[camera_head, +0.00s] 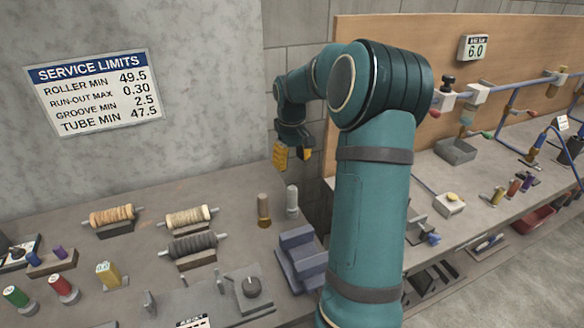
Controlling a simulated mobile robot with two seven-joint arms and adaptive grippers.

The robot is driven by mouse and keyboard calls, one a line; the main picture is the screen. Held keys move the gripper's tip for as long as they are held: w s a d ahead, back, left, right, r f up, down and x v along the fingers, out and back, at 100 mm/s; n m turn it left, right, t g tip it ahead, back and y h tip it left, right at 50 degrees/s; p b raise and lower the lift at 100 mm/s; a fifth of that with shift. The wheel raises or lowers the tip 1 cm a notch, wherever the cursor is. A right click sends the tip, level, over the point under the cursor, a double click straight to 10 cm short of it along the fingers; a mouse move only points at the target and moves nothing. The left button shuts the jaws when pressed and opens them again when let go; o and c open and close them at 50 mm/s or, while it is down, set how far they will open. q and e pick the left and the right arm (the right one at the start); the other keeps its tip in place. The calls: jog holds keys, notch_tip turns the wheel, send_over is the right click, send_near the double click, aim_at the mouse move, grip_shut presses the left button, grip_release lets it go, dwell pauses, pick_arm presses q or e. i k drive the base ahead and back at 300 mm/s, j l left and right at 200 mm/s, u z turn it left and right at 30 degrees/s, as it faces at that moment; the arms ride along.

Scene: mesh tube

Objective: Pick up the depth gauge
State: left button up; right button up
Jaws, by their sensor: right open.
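A small yellow block-shaped tool (107,274) with a pale readout face stands on the left bench; it looks like the depth gauge, but its label is too small to be sure. My right gripper (293,154) has yellow finger pads and hangs in the air above the back right of the left bench. It is open, with nothing between its fingers, and well apart from the yellow tool. My left gripper is out of view.
Several ribbed rollers (190,246) rest on cradles on the left bench. A second bench (483,215) is at right.

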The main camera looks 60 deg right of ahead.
aim_at(112, 280)
jog(key=k+j, duration=0.8)
